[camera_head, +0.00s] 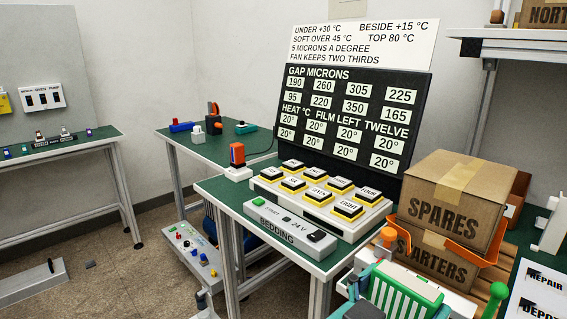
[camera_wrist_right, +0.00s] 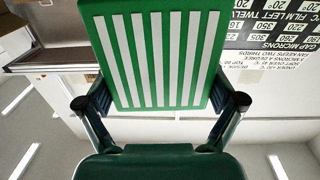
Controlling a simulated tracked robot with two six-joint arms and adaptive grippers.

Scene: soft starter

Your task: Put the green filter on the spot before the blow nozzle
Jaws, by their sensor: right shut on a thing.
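The green filter (camera_head: 410,287), a frame with white slats, is at the bottom right of the head view. It fills the upper middle of the right wrist view (camera_wrist_right: 157,55). My right gripper (camera_wrist_right: 160,103) is shut on it, with a dark finger at each side of its lower edge. In the head view the filter is in front of the stacked boxes, and its lower part is cut off. I cannot clearly identify the blow nozzle or the spot before it. My left gripper is not in view.
A control bench (camera_head: 210,190) carries yellow-edged keys (camera_head: 315,195) and a grey panel (camera_head: 290,222). Behind it stands a black readings board (camera_head: 350,115). A green-handled lever (camera_head: 497,293) stands close to the filter's right.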

